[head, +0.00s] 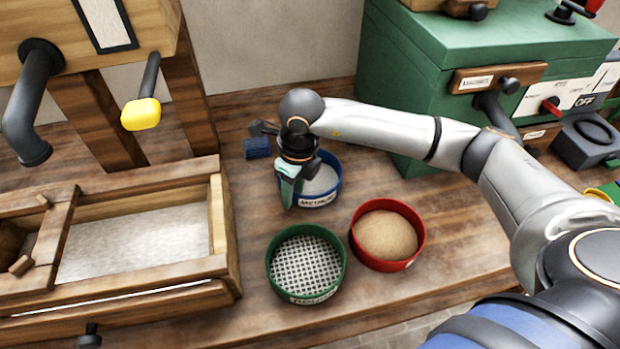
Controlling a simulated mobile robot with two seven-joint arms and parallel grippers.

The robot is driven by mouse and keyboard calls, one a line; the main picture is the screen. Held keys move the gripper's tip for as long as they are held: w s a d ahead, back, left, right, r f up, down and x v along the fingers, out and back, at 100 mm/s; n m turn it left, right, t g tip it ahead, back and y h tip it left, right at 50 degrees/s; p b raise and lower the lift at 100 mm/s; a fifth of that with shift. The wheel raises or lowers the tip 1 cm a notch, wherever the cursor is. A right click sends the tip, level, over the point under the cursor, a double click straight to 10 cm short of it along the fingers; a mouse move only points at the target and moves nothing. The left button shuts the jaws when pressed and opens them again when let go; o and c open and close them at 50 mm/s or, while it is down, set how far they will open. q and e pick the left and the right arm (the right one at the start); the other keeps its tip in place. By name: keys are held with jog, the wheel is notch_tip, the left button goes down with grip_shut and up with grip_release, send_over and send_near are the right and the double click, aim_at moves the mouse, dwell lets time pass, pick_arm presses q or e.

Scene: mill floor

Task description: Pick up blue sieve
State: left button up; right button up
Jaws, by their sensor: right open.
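The blue sieve (327,190) is a round, blue-rimmed pan with a pale mesh and a label on its front. It stands on the wooden bench behind the green and red sieves. My right gripper (289,186) is at the blue sieve's left rim, pointing down, with its jaws open. The gripper and wrist hide the sieve's left part. I cannot tell whether the fingers touch the rim. My left gripper is not in view.
A green sieve (306,264) with coarse mesh and a red sieve (387,235) with tan mesh stand in front. A small blue block (257,147) lies behind left. A wooden trough (218,230) is left, a green machine (440,60) back right.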

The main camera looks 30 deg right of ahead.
jog(key=shift+f, duration=0.25)
grip_shut()
jog(key=shift+r, duration=0.1)
dwell(1.2)
